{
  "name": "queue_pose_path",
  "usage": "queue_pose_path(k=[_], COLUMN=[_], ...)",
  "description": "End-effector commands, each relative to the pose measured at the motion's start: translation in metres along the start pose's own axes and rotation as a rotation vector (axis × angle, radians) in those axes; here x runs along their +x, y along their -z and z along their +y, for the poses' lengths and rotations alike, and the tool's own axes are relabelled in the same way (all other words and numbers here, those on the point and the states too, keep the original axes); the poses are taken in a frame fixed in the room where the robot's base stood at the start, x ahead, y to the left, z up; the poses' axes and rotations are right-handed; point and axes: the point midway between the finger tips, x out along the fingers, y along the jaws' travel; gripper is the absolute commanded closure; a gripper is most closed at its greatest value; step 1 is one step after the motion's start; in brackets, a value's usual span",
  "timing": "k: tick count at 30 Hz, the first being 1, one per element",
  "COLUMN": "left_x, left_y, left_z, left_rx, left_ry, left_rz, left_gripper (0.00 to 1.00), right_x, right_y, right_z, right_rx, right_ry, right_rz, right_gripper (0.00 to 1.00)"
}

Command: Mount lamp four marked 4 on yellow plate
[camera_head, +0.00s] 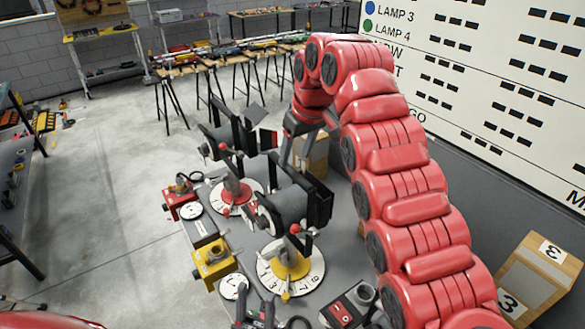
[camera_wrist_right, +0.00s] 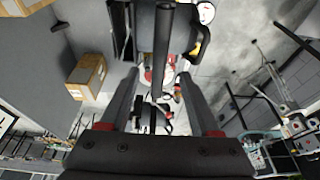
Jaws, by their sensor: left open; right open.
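The yellow plate (camera_head: 291,264) sits on a white numbered dial (camera_head: 308,281) on the truck. A dark lamp (camera_head: 287,205) with barn doors is just behind and above it; I cannot tell whether it is seated, and its number is not readable. A second dark lamp (camera_head: 229,135) stands at the red plate (camera_head: 237,190). My right gripper (camera_head: 290,148) is open near the two lamps. In the right wrist view its fingers (camera_wrist_right: 160,98) are apart, with a dark bar (camera_wrist_right: 165,45) between them in the picture.
A yellow box (camera_head: 214,262) and a red box (camera_head: 182,203) are fixed along the truck's left side. A cardboard box marked 3 (camera_head: 540,278) stands at right. A whiteboard (camera_head: 480,75) fills the upper right. The floor (camera_head: 110,190) at left is clear.

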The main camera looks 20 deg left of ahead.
Motion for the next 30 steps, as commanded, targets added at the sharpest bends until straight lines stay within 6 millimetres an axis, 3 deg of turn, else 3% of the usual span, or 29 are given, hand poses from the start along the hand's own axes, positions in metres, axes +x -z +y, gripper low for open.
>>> queue_pose_path(k=[7, 19, 30], left_x=[0.021, 0.062, 0.07], left_y=[0.004, 0.011, 0.012], left_z=[-0.001, -0.003, -0.004], left_rx=[0.0, 0.0, 0.0], left_ry=[0.0, 0.0, 0.0], left_rz=[0.001, 0.001, 0.001], left_gripper=[0.5, 0.5, 0.5], right_x=[-0.052, -0.095, -0.104], right_y=[0.003, 0.002, 0.001], right_z=[-0.001, 0.002, 0.0], right_rx=[-0.001, 0.002, 0.0], right_ry=[-0.001, -0.002, 0.0], right_rz=[0.005, 0.001, 0.002], right_gripper=[0.37, 0.37, 0.37])
